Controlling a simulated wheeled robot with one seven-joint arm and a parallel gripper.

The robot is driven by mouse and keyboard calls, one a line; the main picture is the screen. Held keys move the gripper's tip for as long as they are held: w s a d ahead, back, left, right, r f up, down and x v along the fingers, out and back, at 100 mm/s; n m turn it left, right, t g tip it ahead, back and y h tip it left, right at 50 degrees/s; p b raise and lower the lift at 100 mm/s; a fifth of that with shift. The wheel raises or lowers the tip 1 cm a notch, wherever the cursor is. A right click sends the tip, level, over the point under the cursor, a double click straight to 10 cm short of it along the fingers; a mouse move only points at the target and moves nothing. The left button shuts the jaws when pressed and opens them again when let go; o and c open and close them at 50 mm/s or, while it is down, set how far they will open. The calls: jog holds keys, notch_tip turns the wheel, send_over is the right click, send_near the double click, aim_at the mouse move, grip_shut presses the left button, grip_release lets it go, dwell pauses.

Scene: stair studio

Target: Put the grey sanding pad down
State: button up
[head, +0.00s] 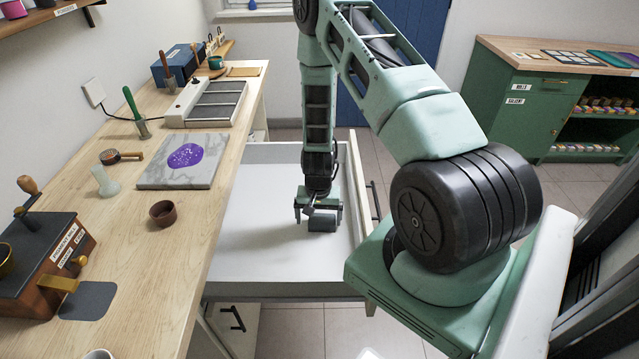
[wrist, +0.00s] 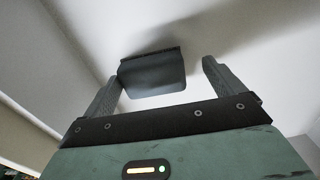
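The grey sanding pad (head: 322,222) is a small dark grey block in the pulled-out white drawer (head: 262,262). It also shows in the wrist view (wrist: 153,74), between the fingers against the pale drawer floor. My gripper (head: 319,212) reaches down into the drawer over the pad. In the wrist view my gripper (wrist: 163,80) has its fingers spread. The pad lies close to the left finger, with a clear gap to the right finger. I cannot tell whether the pad touches the left finger. It appears to rest on the drawer floor.
The rest of the drawer floor looks empty. The wooden bench (head: 125,225) on the left holds a marble slab (head: 150,176), a brown cup (head: 163,213), a wooden box device (head: 45,262) and a dark grey mat (head: 88,301). A green cabinet (head: 530,105) stands at the right.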

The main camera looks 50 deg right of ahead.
aim_at(319, 218)
notch_tip(319, 218, up, 16)
jog(key=b, duration=0.2)
jog(key=a+r+n+y, duration=0.1)
jog(key=a+r+n, duration=0.25)
jog(key=a, duration=0.55)
jog(key=a+r+n, duration=0.3)
jog(key=a+r, duration=0.1)
jog(key=a, duration=0.5)
jog(key=s+a+r+n, duration=0.4)
jog(key=s+a+n, duration=0.2)
jog(key=s+a, duration=0.1)
jog(key=s+a+r+n, duration=0.5)
jog(key=s+a, duration=0.3)
jog(key=s, duration=0.2)
jog(key=shift+a+n, duration=0.2)
jog(key=shift+n, duration=0.15)
jog(key=shift+o, duration=0.4)
jog(key=shift+w, duration=0.1)
